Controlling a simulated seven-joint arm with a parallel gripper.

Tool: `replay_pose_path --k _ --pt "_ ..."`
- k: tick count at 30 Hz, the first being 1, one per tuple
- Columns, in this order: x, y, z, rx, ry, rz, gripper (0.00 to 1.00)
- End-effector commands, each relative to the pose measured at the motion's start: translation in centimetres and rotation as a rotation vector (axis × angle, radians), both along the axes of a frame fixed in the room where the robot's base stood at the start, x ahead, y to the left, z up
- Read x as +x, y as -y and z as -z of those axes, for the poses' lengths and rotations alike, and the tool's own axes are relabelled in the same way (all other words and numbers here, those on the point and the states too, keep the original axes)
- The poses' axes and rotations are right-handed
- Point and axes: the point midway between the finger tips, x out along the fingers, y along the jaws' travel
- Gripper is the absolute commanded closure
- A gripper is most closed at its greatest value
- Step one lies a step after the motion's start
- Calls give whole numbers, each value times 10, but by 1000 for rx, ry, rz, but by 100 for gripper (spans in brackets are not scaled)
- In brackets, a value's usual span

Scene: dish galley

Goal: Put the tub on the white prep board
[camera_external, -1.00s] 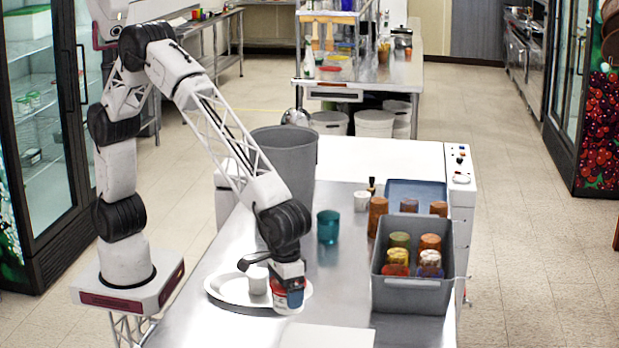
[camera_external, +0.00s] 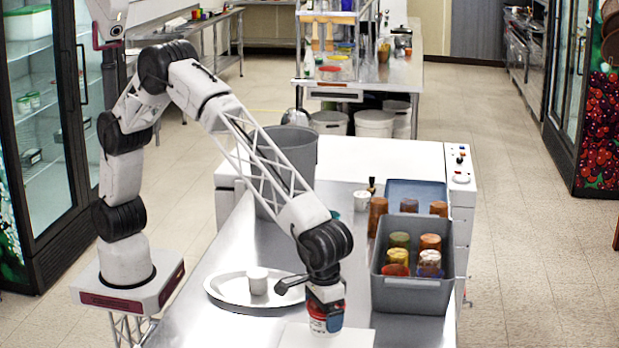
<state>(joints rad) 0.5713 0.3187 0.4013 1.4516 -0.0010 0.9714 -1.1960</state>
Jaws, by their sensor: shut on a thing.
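My gripper (camera_external: 326,304) is shut on a small tub (camera_external: 325,322) with red and blue on its side and a pale lower part. The tub is upright and over the far edge of the white prep board (camera_external: 345,338) at the front of the steel counter. I cannot tell whether the tub touches the board. The gripper hides the tub's top.
A grey bin (camera_external: 410,293) holding several tumblers stands to the right. A tall grey bucket (camera_external: 290,150) stands behind.

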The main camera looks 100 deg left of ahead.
Motion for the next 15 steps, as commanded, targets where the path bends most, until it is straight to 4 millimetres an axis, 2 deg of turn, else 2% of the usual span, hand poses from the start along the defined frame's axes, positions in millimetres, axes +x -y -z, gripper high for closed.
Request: replay_pose_path --k 15 --pt "3 2 3 0 0 0 37"
